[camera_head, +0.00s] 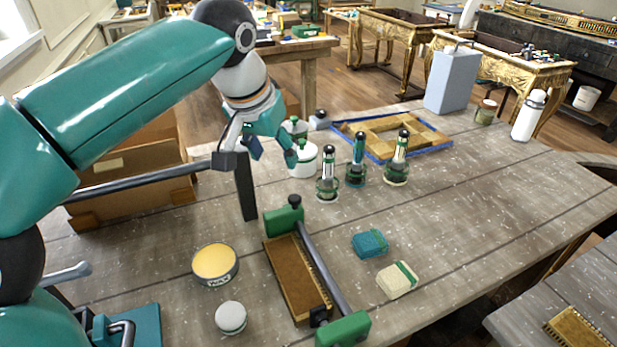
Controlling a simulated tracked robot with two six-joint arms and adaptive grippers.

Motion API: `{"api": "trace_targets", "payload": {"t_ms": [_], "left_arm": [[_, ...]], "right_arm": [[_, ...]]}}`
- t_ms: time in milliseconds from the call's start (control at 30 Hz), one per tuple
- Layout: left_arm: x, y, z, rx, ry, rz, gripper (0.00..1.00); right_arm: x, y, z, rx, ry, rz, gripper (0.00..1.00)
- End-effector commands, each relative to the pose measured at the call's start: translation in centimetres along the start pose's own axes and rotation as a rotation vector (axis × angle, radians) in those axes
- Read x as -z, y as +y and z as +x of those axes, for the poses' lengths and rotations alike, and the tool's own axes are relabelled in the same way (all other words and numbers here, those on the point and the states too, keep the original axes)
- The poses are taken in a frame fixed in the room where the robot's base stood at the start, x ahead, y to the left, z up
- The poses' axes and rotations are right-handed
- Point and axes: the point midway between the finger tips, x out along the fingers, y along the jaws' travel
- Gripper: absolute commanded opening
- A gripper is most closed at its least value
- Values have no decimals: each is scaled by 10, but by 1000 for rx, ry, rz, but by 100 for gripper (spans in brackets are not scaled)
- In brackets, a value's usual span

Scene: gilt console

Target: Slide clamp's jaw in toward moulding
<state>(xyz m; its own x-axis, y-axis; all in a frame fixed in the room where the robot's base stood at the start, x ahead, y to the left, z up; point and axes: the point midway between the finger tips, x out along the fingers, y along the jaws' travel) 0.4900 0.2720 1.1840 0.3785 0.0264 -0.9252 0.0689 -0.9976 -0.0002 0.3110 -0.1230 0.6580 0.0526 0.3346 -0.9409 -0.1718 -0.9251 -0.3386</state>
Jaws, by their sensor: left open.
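The clamp lies on the grey plank bench, with a dark bar (324,268) running between a far green jaw (284,220) and a near green jaw (343,329). The moulding (297,279), a brown strip with a gilt, toothed edge, lies beside the bar between the jaws. Its far end is close to the far jaw; I cannot tell whether they touch. A small black block (319,316) sits at its near end. My left gripper (270,155) is open and empty, above and beyond the far jaw. My right gripper is not in view.
A wax tin (215,264) and a white-lidded jar (231,318) stand left of the moulding. A teal sponge (370,244) and a cream block (397,280) lie right.

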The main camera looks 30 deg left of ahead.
Motion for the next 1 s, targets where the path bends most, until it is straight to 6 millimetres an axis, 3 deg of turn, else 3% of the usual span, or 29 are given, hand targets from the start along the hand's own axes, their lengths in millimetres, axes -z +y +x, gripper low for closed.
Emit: {"api": "trace_targets", "payload": {"t_ms": [267, 800, 1000], "left_arm": [[0, 2, 21, -1, -3, 5, 56], [2, 6, 132, -5, -5, 12, 56], [3, 6, 159, -5, -2, 12, 56]], "right_arm": [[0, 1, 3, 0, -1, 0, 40], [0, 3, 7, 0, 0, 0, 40], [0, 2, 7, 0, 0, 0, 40]]}}
